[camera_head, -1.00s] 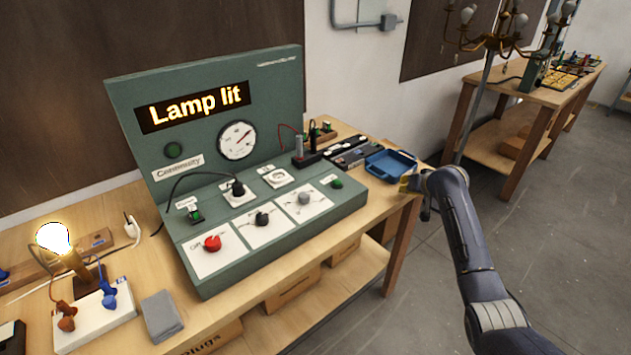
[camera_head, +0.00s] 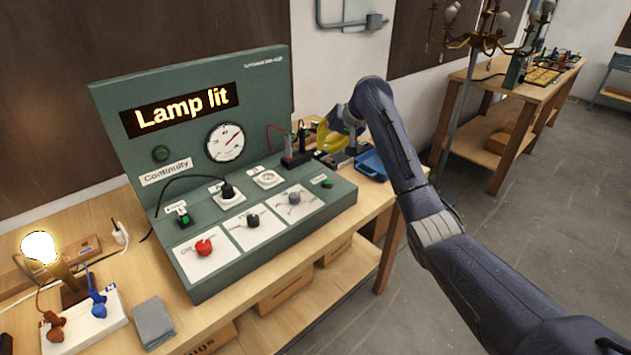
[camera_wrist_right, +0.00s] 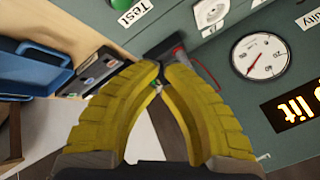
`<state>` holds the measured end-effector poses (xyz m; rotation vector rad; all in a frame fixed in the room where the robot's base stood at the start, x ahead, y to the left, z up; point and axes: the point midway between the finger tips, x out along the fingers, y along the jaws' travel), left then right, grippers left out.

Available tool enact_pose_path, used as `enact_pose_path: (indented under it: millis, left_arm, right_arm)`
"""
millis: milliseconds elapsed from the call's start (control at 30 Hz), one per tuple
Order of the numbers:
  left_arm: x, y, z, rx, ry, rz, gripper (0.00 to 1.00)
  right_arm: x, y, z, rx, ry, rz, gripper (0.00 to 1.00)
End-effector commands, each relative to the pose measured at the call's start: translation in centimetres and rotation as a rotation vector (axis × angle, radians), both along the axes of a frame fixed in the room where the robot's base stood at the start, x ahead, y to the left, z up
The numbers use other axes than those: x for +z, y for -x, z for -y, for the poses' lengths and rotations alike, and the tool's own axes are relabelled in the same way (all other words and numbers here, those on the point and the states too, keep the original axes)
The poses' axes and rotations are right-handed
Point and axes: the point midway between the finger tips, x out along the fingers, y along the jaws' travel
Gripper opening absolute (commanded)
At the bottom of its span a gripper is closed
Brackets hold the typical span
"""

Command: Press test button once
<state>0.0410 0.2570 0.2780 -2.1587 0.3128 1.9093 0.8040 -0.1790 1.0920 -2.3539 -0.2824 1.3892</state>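The test button (camera_head: 327,183) is a small green button at the right end of the sloped deck of the green test panel (camera_head: 345,205). Its "Test" label (camera_wrist_right: 130,12) shows at the top of the right wrist view. My right gripper (camera_head: 330,138) has yellow fingers and is above and behind the button, near the panel's back right corner, apart from the button. In the right wrist view its fingertips (camera_wrist_right: 162,68) meet with nothing held between them. My left gripper is not in view. The panel display (camera_head: 180,110) reads "Lamp lit".
A lit bulb (camera_head: 40,248) stands at the left of the bench. A blue tray (camera_head: 371,165) lies right of the panel, partly behind my arm.

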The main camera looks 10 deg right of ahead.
Motion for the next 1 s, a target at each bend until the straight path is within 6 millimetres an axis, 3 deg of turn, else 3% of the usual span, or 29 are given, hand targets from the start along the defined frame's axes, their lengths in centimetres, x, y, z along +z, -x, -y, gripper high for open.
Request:
enact_pose_path:
  millis: [567, 1000]
  left_arm:
    - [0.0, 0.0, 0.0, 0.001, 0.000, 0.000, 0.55]
    - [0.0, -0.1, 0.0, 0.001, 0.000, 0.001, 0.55]
  right_arm:
    - [0.0, 0.2, 0.0, 0.000, 0.001, -0.006, 0.00]
    - [-4.5, 0.2, 0.0, -0.001, -0.001, -0.008, 0.00]
